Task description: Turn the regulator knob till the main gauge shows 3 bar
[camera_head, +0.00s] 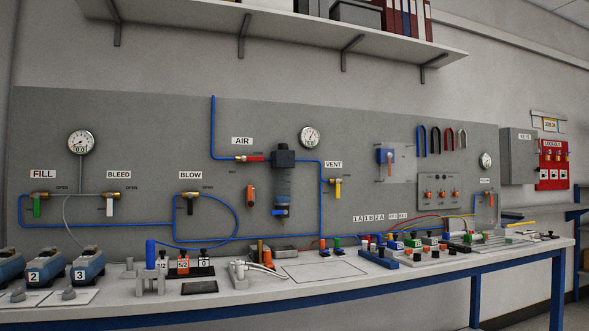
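The air regulator unit (284,158) hangs on the grey panel right of the AIR label, with a dark block on top and a bowl below. A small dark piece (281,146) on top of the block looks like its knob. A round white gauge (311,137) sits just right of it; its needle is too small to read. Another gauge (82,142) is at the far left above FILL, and a small one (486,161) is at the right. I cannot tell by label which is the main gauge. Neither gripper shows in the head view.
A long bench (420,271) runs below the panel, crowded with valves, blocks and fittings. A red-handled valve (254,158) sits on the AIR line and a yellow-handled one (338,188) under VENT. A shelf (290,27) overhangs the panel. The space before the regulator looks clear.

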